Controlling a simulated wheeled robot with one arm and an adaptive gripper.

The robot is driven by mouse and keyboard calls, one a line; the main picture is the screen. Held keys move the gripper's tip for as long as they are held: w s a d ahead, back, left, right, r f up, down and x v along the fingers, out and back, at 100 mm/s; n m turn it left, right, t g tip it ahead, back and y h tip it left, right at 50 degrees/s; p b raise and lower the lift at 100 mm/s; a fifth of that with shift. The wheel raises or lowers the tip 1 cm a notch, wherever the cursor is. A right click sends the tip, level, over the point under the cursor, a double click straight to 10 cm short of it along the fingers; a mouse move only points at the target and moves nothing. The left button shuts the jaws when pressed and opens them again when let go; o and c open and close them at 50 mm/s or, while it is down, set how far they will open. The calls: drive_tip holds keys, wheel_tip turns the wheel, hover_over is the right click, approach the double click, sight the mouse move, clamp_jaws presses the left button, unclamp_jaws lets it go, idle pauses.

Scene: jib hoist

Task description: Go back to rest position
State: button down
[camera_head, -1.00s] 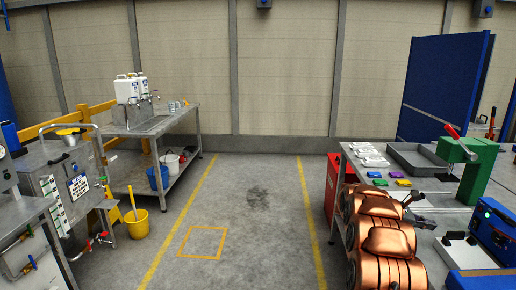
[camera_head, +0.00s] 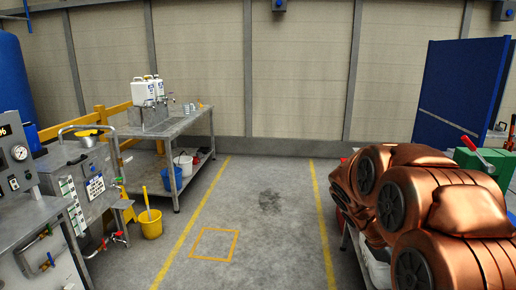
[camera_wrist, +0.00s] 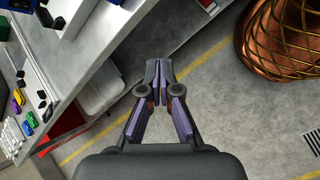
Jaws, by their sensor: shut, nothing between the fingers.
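My gripper (camera_wrist: 159,85) shows in the wrist view, pointing up the picture with its two dark, purple-sided fingers together and nothing between them. It hangs over the grey floor, beside the edge of a metal workbench (camera_wrist: 102,52). In the head view, my copper-coloured arm (camera_head: 455,200) fills the lower right and hides most of the bench there. The gripper itself cannot be made out in the head view.
A steel table (camera_head: 185,127) with white canisters (camera_head: 143,91) stands at the back left. A yellow bucket (camera_head: 151,224) and a steel machine (camera_head: 88,190) stand at left. The floor between the yellow lines (camera_head: 325,235) is clear.

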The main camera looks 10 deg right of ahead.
drive_tip(key=s+a+m+y+p, duration=0.2)
drive_tip(key=s+a+m+y, duration=0.4)
drive_tip(key=s+a, duration=1.6)
drive_tip(key=shift+a+r+t+y, duration=0.4)
drive_tip(key=shift+a+y, duration=0.1)
drive_tip(key=shift+a, duration=0.7)
